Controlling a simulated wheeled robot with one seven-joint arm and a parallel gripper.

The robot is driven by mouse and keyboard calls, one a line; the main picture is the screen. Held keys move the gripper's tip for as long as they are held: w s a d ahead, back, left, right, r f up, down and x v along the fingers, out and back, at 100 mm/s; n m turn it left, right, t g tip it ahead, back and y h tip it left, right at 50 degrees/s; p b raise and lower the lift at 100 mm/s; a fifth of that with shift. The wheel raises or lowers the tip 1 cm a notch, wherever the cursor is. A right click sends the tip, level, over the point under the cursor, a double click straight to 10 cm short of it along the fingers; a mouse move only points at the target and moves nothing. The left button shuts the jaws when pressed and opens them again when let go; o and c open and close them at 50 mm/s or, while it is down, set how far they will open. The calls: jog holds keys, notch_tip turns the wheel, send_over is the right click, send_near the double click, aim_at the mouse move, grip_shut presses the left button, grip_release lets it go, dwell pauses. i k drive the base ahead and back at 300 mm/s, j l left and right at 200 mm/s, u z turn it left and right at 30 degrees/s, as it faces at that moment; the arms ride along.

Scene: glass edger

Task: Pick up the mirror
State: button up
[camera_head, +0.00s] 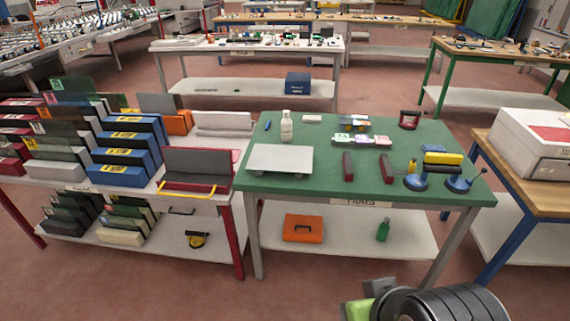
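A flat, pale grey rectangular panel, which looks like the mirror (280,158), lies on the left part of the green-topped table (330,188). It rests on small dark supports that lift it slightly off the top. Its near edge is close to the table's front edge. Part of my arm shows at the bottom right, in front of the table and well apart from the panel. My gripper's fingers cannot be made out.
A white bottle (287,127) stands just behind the panel. Two dark red bars (348,167), blue suction cups (415,182) and a red-handled tool (409,119) share the tabletop. Racks with blue bins (130,155) stand left. A white box (530,143) sits right. Floor in front is clear.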

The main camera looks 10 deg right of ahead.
aim_at(289, 159)
jog(key=i+j+z, duration=0.3)
jog(key=i+j, duration=0.2)
jog(key=i+j+z, duration=0.15)
jog(key=j, duration=0.25)
jog(key=i+j+z, duration=0.15)
jog(key=i+j, duration=0.15)
jog(key=i+j+z, duration=0.2)
jog(key=j, duration=0.25)
jog(key=i+j+z, duration=0.15)
jog(key=j, duration=0.2)
jog(key=i+j+z, duration=0.15)
jog(key=j, duration=0.3)
jog(key=i+j+z, duration=0.15)
jog(key=j, duration=0.25)
jog(key=k, duration=0.05)
